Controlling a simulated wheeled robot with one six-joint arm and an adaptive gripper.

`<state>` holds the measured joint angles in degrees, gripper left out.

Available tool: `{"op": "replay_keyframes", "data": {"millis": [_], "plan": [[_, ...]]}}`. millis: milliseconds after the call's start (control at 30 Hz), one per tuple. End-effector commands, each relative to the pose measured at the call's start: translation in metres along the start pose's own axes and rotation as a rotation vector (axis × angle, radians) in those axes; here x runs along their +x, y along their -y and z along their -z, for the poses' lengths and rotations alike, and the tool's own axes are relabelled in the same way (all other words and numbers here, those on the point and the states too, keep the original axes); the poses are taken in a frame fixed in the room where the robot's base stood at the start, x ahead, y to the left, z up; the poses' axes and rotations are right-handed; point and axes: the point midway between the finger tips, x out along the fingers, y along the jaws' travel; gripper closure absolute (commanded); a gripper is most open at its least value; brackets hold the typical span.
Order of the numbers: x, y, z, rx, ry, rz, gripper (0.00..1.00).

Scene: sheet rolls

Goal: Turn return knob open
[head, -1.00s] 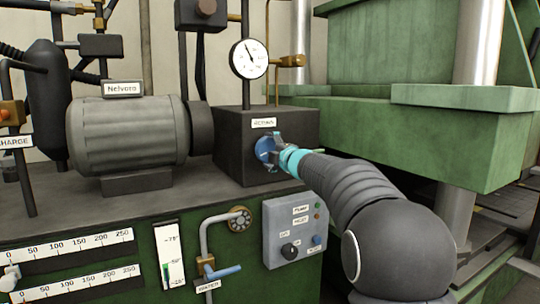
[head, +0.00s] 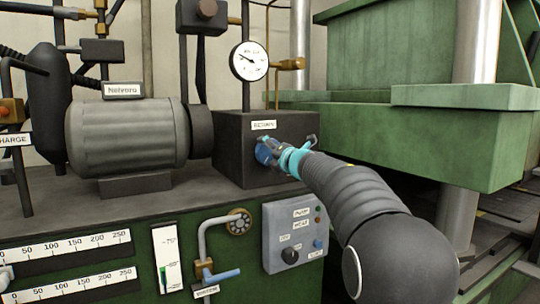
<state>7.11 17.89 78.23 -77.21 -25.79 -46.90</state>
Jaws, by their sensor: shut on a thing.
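The blue return knob (head: 264,153) sits on the front face of a dark block (head: 230,140), under a white label (head: 263,125). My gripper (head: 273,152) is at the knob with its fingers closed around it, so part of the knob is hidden. My arm reaches in from the lower right. A round white pressure gauge (head: 249,61) stands above the block, its needle pointing to the left.
A grey motor (head: 128,135) stands left of the block. Green press parts (head: 430,135) fill the right side. Below are a control panel (head: 293,234) and a water valve with a blue lever (head: 222,275).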

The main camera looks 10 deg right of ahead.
Motion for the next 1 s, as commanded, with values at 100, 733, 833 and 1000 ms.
{"op": "replay_keyframes", "data": {"millis": [100,733,833,1000], "plan": [[0.0000,0.0009,-0.0005,-0.012,0.001,0.002,0.48],[0.0002,-0.0001,0.0003,-0.012,0.000,0.000,0.00],[0.0003,-0.0004,0.0005,-0.012,0.000,0.000,0.00],[-0.0067,-0.0011,-0.0004,-0.012,0.001,0.000,0.00]]}}
